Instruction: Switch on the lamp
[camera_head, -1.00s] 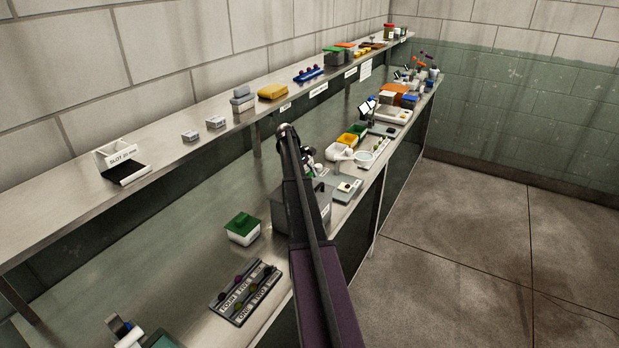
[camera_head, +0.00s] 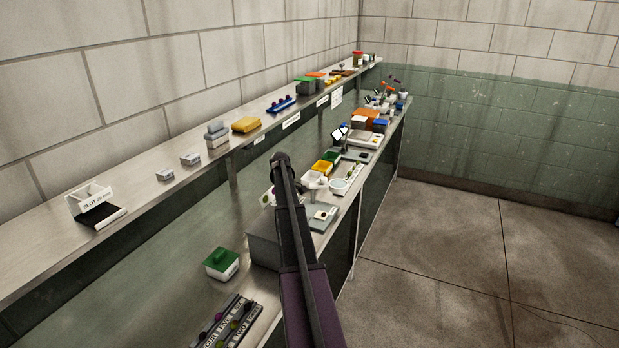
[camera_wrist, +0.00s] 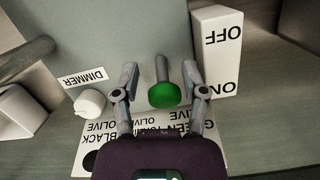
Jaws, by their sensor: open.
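In the wrist view a green round knob (camera_wrist: 163,95) sits on the end of a grey stem that sticks out from a grey housing (camera_wrist: 130,35). A white block (camera_wrist: 215,50) marked OFF and ON stands just right of it. A white knob (camera_wrist: 90,103) with a DIMMER label (camera_wrist: 84,77) is to the left. My gripper (camera_wrist: 160,72) is open, one finger on each side of the stem and green knob, with gaps showing. In the head view my arm hides the gripper and this lever. I cannot tell which thing is the lamp.
A white plate (camera_wrist: 75,150) printed with olive names lies under the gripper. In the head view a grey box (camera_head: 263,240) and a green-lidded box (camera_head: 222,263) are on the bench by my arm. A shelf (camera_head: 140,192) with several small things runs behind. The floor at right is clear.

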